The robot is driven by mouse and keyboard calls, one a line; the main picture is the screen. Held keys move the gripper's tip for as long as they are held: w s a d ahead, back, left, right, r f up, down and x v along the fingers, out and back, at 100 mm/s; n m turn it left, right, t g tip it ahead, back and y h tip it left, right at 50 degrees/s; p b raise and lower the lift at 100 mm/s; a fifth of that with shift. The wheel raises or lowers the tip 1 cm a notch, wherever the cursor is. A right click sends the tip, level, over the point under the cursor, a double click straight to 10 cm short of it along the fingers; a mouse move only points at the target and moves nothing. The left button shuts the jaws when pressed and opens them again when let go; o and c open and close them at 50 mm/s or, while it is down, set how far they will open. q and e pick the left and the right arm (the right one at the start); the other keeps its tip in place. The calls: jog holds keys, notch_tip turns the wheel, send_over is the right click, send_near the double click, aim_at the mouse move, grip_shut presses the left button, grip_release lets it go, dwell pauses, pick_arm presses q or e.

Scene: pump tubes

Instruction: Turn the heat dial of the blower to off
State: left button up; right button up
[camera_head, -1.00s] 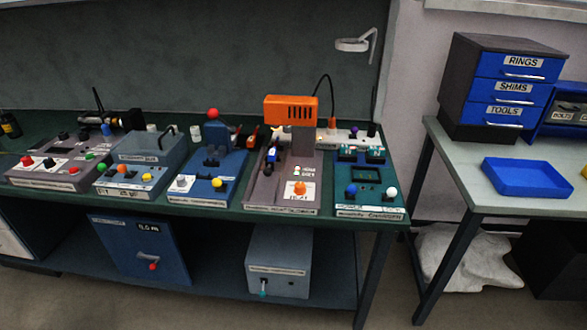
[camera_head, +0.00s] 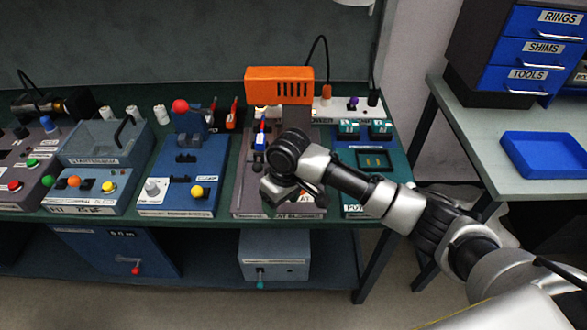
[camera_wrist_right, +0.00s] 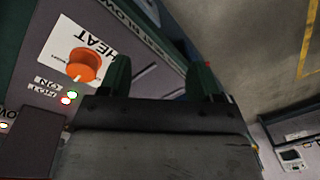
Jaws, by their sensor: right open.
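The heat blower has an orange head (camera_head: 279,87) on a grey post and a grey-brown base (camera_head: 246,176) on the green bench. Its heat dial, an orange knob (camera_wrist_right: 84,65) on a white HEAT label, shows in the right wrist view, left of the fingers. In the head view the dial is hidden behind my right gripper (camera_head: 280,192), which is over the blower base. In the wrist view my right gripper (camera_wrist_right: 161,78) is open and empty, its dark green fingers apart, with the knob beside them, not between them. My left gripper is not in view.
Lit red and white-green lamps (camera_wrist_right: 68,98) sit beside the dial near the ON and HOT labels. A blue device (camera_head: 187,165) stands left of the blower and a green-topped device (camera_head: 372,160) right. A side table (camera_head: 480,130) with a blue tray (camera_head: 545,154) is further right.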

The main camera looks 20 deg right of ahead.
jog(key=shift+w+d+r+h, duration=0.15)
jog(key=shift+w+d+r, duration=0.25)
jog(key=shift+w+r, duration=0.15)
jog(key=shift+w+d+r+h, duration=0.15)
jog(key=shift+w+d+r, duration=0.3)
jog(key=shift+w, duration=0.15)
jog(key=w+d+r+m, duration=0.2)
jog(key=w+d+r, duration=0.3)
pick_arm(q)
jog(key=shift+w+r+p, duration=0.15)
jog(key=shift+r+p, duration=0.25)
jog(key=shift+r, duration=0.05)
pick_arm(e)
jog(key=shift+h, duration=0.4)
notch_tip(320, 180, down, 10)
jog(key=shift+f, duration=0.25)
jog(key=c, duration=0.9)
